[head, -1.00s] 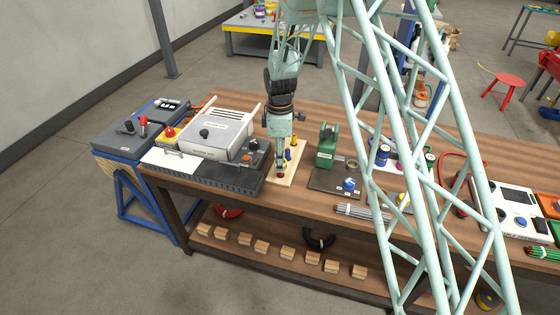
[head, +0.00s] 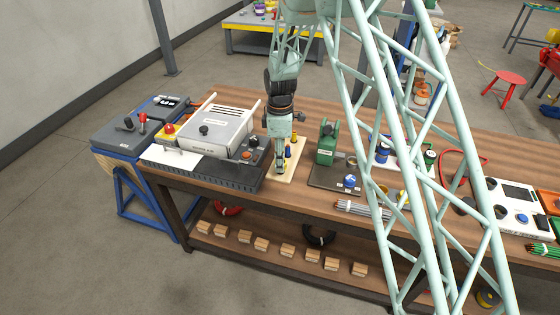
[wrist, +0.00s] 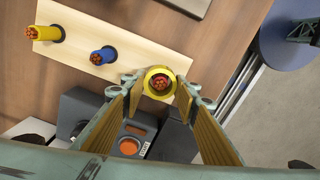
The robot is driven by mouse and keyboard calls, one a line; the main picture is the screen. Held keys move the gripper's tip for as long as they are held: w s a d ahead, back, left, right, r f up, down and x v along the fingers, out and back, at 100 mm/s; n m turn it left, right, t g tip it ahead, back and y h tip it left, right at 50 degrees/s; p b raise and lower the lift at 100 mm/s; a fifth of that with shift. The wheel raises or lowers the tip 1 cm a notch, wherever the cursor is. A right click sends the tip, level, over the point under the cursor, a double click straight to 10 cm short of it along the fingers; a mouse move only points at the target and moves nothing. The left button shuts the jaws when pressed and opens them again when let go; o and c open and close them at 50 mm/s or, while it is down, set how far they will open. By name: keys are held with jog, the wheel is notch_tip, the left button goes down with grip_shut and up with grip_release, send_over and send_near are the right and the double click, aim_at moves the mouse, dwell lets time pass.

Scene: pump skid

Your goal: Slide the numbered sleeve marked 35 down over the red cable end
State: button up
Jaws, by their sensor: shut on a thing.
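My gripper (wrist: 159,90) is shut on a yellow ring-shaped sleeve (wrist: 148,76), held between its fingertips in the wrist view. The number on the sleeve does not show. The red cable end (wrist: 160,83), with copper strands, shows inside the sleeve's opening. The sleeve is lined up with it, but I cannot tell how far down over it the sleeve sits. A blue cable end (wrist: 103,55) and a yellow cable end (wrist: 50,33) stand on the same pale board (wrist: 75,46). In the head view my gripper (head: 281,170) is over the front end of the board and hides the red cable end.
A grey machine (head: 212,137) with a dark base stands close left of the board. A green device (head: 326,143) on a dark plate stands to the right. The wooden table's front edge is close to the board's near end.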

jog(key=shift+f+b, duration=0.35)
jog(key=shift+f, duration=0.5)
dwell(0.4)
jog(key=o, duration=0.8)
jog(key=shift+r, duration=0.1)
notch_tip(320, 180, up, 12)
dwell(0.5)
dwell(0.5)
